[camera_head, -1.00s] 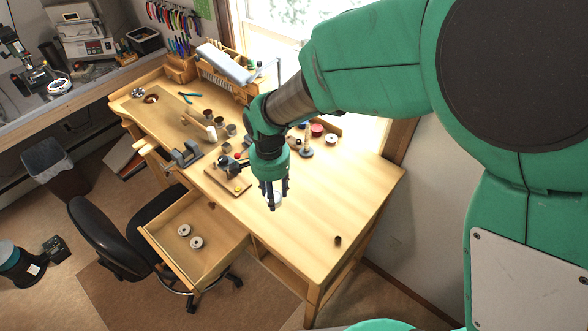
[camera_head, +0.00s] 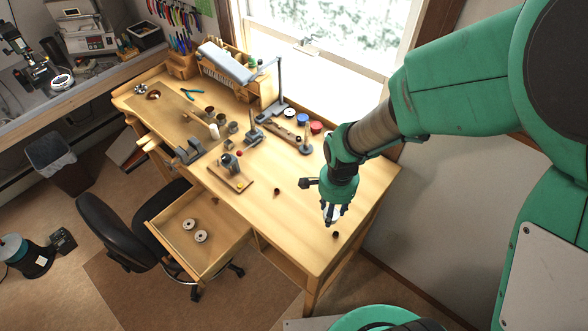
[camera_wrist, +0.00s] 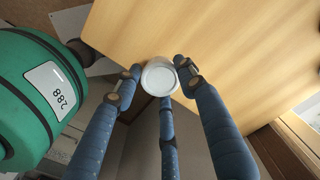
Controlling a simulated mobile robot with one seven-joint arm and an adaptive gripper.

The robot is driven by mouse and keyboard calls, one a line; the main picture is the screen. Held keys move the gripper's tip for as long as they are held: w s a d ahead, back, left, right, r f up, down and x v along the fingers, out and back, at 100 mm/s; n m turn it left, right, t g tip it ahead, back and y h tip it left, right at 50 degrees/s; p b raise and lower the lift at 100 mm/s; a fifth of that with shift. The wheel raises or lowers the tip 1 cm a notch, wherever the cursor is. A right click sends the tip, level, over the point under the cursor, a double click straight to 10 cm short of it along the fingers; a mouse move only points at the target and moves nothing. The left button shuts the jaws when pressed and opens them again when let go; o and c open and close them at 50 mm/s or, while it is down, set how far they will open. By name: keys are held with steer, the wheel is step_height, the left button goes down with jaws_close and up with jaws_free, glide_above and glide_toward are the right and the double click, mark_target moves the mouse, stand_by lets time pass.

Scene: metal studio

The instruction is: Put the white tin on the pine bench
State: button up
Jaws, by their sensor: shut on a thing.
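The white tin (camera_head: 336,211) is a small pale cylinder, partly hidden by my fingers in the head view. My gripper (camera_head: 331,214) is shut on it with blue-grey fingers. The tin's round pale face (camera_wrist: 160,78) shows between the fingers in the wrist view. The pine bench (camera_head: 290,228) is a long light-wood worktable. My gripper and the tin are over its right end, close to the edge. In the wrist view the tin overlaps the bench's edge. I cannot tell the gap between tin and bench top.
A small dark piece (camera_head: 336,234) sits near the bench's front right corner, close to my gripper. Another small dark piece (camera_head: 277,191) sits mid-bench. Round tins (camera_head: 316,127) and tools stand at the back. An open drawer (camera_head: 195,260) juts out in front. The right-middle top is largely clear.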

steer(key=shift+f, duration=1.3)
steer(key=w, duration=0.5)
steer(key=w+a+f, duration=0.1)
steer(key=w, duration=0.4)
steer(key=w+a, duration=0.1)
steer(key=w, duration=0.5)
steer(key=shift+f, duration=0.2)
steer(key=shift+s, duration=0.1)
steer(key=shift+f, duration=1.75)
steer(key=shift+f, duration=0.15)
